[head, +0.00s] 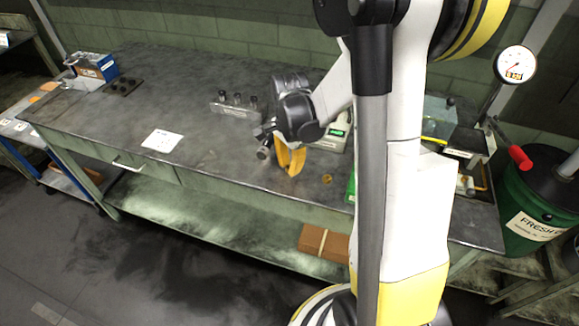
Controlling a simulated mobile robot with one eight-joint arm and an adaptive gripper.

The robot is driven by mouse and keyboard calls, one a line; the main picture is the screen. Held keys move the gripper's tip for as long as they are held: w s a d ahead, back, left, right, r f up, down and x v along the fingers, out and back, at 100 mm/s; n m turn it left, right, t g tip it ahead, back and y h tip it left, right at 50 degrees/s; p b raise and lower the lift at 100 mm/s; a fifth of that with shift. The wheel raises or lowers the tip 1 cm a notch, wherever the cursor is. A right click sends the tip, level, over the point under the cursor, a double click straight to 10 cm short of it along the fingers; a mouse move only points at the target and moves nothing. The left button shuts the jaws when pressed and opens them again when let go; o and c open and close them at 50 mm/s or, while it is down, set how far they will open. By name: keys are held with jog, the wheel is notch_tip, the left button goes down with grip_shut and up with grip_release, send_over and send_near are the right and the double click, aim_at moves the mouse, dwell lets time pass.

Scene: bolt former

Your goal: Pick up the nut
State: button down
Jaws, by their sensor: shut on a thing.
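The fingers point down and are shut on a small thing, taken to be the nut. The nut itself cannot be made out between the fingers. I cannot tell whether the fingertips touch the bench top.
A rack with dark upright pieces (236,104) stands behind my gripper. A white sheet (162,140) lies to the left. A blue box (93,67) is at the far left. A green drum (540,205) stands at the right. The bench's left middle is clear.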

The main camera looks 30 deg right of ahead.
notch_tip(320, 180, up, 4)
jog(key=shift+s+d+r+p, duration=0.1)
jog(key=shift+r+p, duration=0.1)
jog(key=shift+p, duration=0.95)
jog(key=s+d+r+p, duration=0.3)
jog(key=s+d+r, duration=0.3)
jog(key=s, duration=0.3)
jog(key=shift+s+d+p, duration=0.15)
jog(key=shift+d+p, duration=0.2)
jog(key=shift+r, duration=0.1)
